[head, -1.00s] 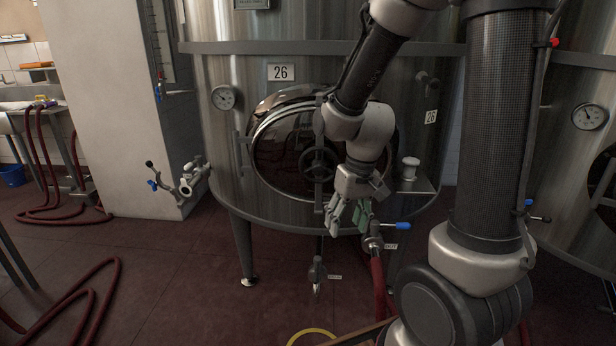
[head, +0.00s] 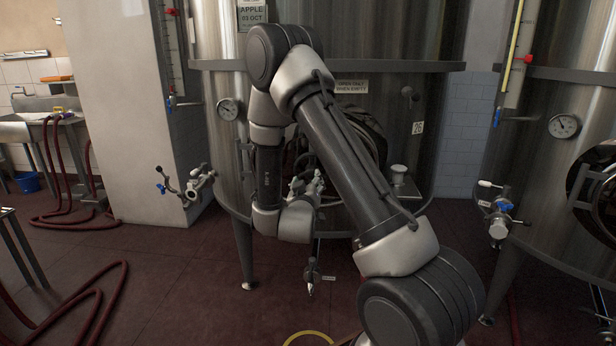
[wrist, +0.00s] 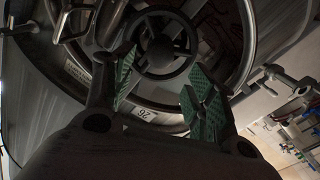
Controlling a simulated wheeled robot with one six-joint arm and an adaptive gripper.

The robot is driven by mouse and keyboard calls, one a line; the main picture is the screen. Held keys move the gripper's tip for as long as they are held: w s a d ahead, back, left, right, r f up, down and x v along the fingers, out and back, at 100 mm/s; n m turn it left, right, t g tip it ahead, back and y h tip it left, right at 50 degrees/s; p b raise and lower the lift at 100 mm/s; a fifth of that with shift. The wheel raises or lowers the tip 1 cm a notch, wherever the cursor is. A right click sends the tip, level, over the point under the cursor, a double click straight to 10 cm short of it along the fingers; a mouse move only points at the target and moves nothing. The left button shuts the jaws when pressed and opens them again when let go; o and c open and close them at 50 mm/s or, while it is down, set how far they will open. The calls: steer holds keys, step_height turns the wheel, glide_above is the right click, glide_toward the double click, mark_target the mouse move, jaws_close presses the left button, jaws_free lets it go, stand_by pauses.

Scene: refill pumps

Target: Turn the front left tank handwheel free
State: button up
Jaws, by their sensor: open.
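The dark handwheel (wrist: 160,55) shows in the wrist view at the top middle, on the round tank door (wrist: 232,45). Its rim and spokes look whole there. My gripper (wrist: 162,88) is open, with one green-padded finger on each side below the wheel in that view. The wheel lies beyond the fingertips; I cannot tell whether they touch it. In the head view my gripper (head: 307,187) is small and partly behind my arm, in front of the steel tank (head: 225,155). My arm hides the handwheel and most of the door there.
A valve with a blue lever (head: 190,188) juts out at the tank's left. A white-capped fitting (head: 398,176) stands on its right side. Another tank (head: 560,90) with a valve (head: 499,213) is at right. Red hose (head: 75,310) lies on the floor at left.

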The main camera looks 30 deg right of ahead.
mark_target(310, 175)
steer(key=x, duration=0.7)
jaws_close()
